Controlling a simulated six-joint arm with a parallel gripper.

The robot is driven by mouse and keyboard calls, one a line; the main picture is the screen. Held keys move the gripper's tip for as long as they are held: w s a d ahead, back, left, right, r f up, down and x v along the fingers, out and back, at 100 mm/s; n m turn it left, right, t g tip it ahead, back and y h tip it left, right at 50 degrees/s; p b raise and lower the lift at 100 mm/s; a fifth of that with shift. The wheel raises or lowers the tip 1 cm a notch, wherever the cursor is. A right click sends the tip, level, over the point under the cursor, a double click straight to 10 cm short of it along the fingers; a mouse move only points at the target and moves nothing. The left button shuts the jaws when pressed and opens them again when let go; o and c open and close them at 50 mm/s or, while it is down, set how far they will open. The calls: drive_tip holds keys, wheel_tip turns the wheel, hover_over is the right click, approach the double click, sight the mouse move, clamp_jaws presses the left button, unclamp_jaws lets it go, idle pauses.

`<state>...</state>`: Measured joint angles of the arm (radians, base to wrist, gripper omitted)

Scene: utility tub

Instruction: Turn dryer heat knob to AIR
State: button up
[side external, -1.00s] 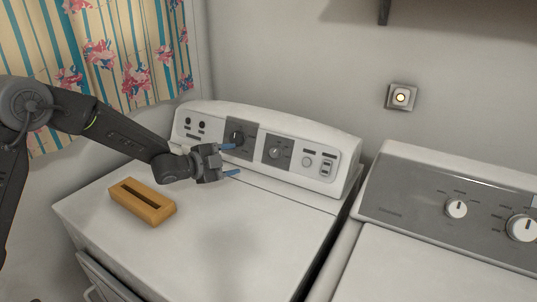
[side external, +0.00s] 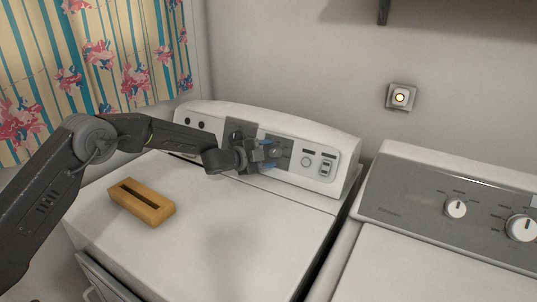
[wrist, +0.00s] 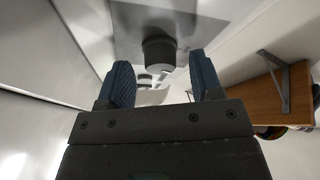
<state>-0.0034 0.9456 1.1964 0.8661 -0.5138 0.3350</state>
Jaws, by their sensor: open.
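The dryer's control panel (side external: 312,143) runs along the back of the white dryer. A round dark grey knob (wrist: 160,53) shows in the wrist view, on a grey plate, at the gap between my two blue fingertips. My gripper (side external: 268,153) is at the panel's right-hand grey plate in the side view, with its fingers largely covering the knob there. My gripper (wrist: 161,65) is open, one finger on each side of the knob in the picture. I cannot tell whether the fingers touch it. The knob's pointer and the heat labels are not readable.
An orange-brown slotted block (side external: 143,202) lies on the dryer top (side external: 230,235), which is otherwise clear. A washer (side external: 450,225) with white knobs stands at the right. A lit wall button (side external: 400,97) is above. A wooden shelf (wrist: 265,92) with a bracket shows in the wrist view.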

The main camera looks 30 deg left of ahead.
drive_tip(key=shift+w+d+f, duration=0.1)
drive_tip(key=shift+w+d, duration=0.05)
drive_tip(key=shift+w, duration=0.2)
drive_tip(key=c, duration=0.9)
drive_tip(key=shift+s+f+n+t+y, duration=0.15)
drive_tip(key=shift+n+t, duration=0.3)
drive_tip(key=shift+n, duration=0.75)
drive_tip(key=shift+w+r+n+t+y, duration=0.15)
drive_tip(key=shift+n+t, duration=0.3)
drive_tip(key=shift+n, duration=0.75)
drive_tip(key=shift+c, duration=0.2)
drive_tip(key=shift+s+f, duration=0.1)
drive_tip(key=o, duration=0.9)
drive_tip(key=shift+o, duration=0.2)
drive_tip(key=v, duration=1.3)
drive_tip(key=shift+s, duration=0.4)
